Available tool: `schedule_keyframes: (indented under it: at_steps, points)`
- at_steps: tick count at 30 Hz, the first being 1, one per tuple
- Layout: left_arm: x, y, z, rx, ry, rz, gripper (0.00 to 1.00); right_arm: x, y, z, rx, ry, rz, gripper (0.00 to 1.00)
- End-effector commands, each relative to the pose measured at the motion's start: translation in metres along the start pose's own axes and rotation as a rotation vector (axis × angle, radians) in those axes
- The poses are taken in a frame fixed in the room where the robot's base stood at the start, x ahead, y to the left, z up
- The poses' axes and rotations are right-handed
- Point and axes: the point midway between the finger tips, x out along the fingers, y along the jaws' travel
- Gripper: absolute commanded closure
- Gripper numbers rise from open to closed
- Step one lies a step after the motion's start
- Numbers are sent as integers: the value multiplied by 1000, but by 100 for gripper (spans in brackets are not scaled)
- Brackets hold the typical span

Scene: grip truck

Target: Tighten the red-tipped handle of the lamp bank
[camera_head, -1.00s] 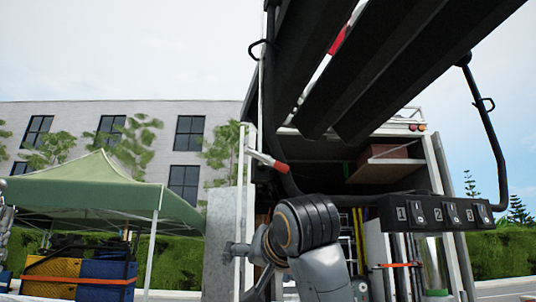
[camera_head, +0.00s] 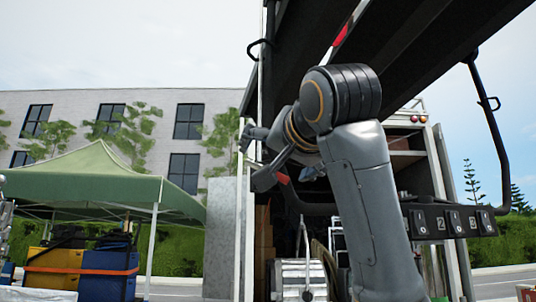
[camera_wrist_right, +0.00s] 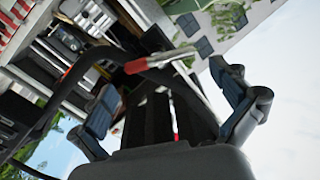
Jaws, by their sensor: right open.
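The lamp bank (camera_head: 420,50) is a set of long black bars overhead at the upper right in the head view. A red-tipped handle (camera_head: 283,179) is at its lower left, partly covered by my right gripper. In the right wrist view this pale handle (camera_wrist_right: 172,58) crosses between and beyond my open fingers, its red tip pointing left. My right gripper (camera_head: 255,160) is open and empty around the handle's line of sight; contact cannot be told. A second red-marked pale bar (camera_head: 342,35) is higher up on the lamp bank.
A curved black tube frame (camera_head: 490,125) and a numbered black box (camera_head: 460,221) hang at the right. The open truck (camera_head: 443,190) stands behind. A green canopy (camera_head: 95,180) over a blue case (camera_head: 108,270) and yellow case (camera_head: 55,270) is at the left.

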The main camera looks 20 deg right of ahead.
Motion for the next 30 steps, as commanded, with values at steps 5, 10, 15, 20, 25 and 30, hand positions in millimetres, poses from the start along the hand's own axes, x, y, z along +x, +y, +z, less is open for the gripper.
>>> schedule_keyframes:
  at_steps: [5,10,15,20,25,30]
  points:
    - [-22,0,-2,-1,-1,0,60,31,-1,-4,-1,-2,2,0]
    - [-28,0,-2,-1,-1,0,60,46,0,-2,0,-1,0,0]
    - [-28,0,-2,-1,-1,0,60,50,0,0,0,0,0,0]
    - [-28,0,-2,-1,-1,0,60,49,0,0,0,0,0,0]
    - [-28,0,-2,-1,-1,0,60,49,0,0,0,0,0,33]
    - [-28,0,-2,0,-1,1,60,49,0,0,0,0,0,47]
